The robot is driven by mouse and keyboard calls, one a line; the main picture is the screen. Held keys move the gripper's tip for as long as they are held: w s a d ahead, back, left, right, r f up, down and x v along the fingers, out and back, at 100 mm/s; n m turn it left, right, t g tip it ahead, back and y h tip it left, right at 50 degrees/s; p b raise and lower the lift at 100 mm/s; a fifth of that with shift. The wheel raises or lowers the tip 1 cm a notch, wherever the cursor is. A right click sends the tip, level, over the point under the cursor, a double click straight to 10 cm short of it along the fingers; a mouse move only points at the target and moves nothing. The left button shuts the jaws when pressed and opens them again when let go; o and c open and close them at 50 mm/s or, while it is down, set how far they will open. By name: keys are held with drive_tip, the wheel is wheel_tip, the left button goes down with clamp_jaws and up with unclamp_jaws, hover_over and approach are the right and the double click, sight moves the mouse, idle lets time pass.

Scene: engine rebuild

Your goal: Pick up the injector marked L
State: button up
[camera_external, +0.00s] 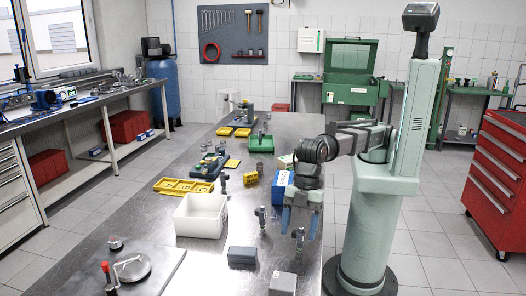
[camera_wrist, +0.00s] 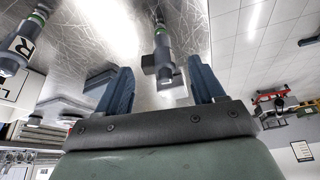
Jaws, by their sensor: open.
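My gripper (camera_external: 300,222) points down over the right side of the steel table, its blue fingers apart. In the wrist view its fingers (camera_wrist: 161,65) stand on both sides of a grey-green injector (camera_wrist: 163,42), with clear space at each side. This injector also shows upright in the external view (camera_external: 300,239); I see no readable letter on it. A second injector (camera_wrist: 14,52), with a white label reading R, is at the left of the wrist view. An upright injector (camera_external: 262,217) stands left of my gripper in the external view; its marking is too small to read.
A dark grey block (camera_external: 242,258) and a lighter grey block (camera_external: 283,284) lie in front of the injectors. A white bin (camera_external: 201,216) and yellow trays (camera_external: 183,187) are to the left. A blue box (camera_external: 282,187) stands behind my gripper.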

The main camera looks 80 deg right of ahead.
drive_tip(key=shift+a+f, duration=0.1)
drive_tip(key=shift+f, duration=0.15)
drive_tip(key=c, duration=1.1)
drive_tip(key=shift+r, duration=0.15)
drive_tip(key=shift+c, duration=0.2)
